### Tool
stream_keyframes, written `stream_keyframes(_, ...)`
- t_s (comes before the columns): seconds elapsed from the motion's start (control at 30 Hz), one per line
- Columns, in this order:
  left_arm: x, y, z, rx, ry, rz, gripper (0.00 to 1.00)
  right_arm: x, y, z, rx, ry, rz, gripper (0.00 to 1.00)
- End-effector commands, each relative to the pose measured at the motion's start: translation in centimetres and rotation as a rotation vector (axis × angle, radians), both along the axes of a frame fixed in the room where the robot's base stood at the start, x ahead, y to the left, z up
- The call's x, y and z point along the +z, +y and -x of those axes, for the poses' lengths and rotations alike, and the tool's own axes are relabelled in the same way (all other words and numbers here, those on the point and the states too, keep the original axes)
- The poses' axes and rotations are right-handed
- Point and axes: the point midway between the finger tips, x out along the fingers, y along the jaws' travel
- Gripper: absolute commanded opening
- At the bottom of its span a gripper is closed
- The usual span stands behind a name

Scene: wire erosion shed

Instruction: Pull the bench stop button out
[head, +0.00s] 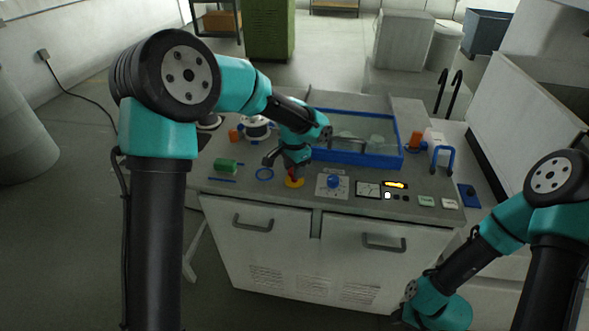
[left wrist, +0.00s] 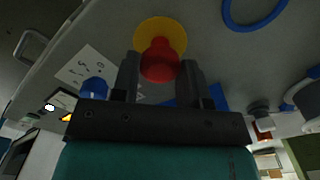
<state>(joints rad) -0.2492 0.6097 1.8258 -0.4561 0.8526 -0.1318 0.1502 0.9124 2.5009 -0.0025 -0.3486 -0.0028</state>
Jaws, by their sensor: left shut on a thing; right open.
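The bench stop button is a red mushroom knob on a yellow round base (head: 295,184) near the front edge of the grey bench top. In the left wrist view the red knob (left wrist: 160,60) sits between my two fingers, with the yellow base (left wrist: 160,30) behind it. My left gripper (head: 291,172) reaches down over the button and is shut on the red knob. In the head view the gripper hides part of the knob. Whether the knob is pressed in or out I cannot tell. My right gripper lies at the bottom of the head view, its fingers hidden.
A blue knob on a white dial plate (head: 333,185) and a meter panel (head: 368,189) lie right of the button. A blue-rimmed tank (head: 403,147) stands behind.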

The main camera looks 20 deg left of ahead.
Motion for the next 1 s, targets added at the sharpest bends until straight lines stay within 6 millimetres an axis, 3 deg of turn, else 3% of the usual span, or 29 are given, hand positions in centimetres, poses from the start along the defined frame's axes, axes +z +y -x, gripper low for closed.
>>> stream_keyframes(0.03,0.3,0.0,-0.1,0.0,-0.005,0.0,0.0,0.0,0.0,0.0,0.0,0.0,0.0,0.43)
stream_keyframes(0.07,0.3,0.0,-0.1,0.0,-0.005,0.0,0.41,0.0,0.0,0.0,0.0,0.0,0.0,0.43)
stream_keyframes(0.33,0.2,0.0,-0.1,0.0,-0.004,0.0,0.67,0.0,0.0,0.0,0.0,0.0,0.0,0.43)
stream_keyframes(0.73,0.9,0.0,-0.1,0.0,-0.004,0.0,0.67,0.0,0.0,0.0,0.0,0.0,0.0,0.43)
stream_keyframes(1.0,4.8,0.0,-0.1,0.001,-0.007,0.001,0.67,0.0,0.0,0.0,0.0,0.0,0.0,0.43)
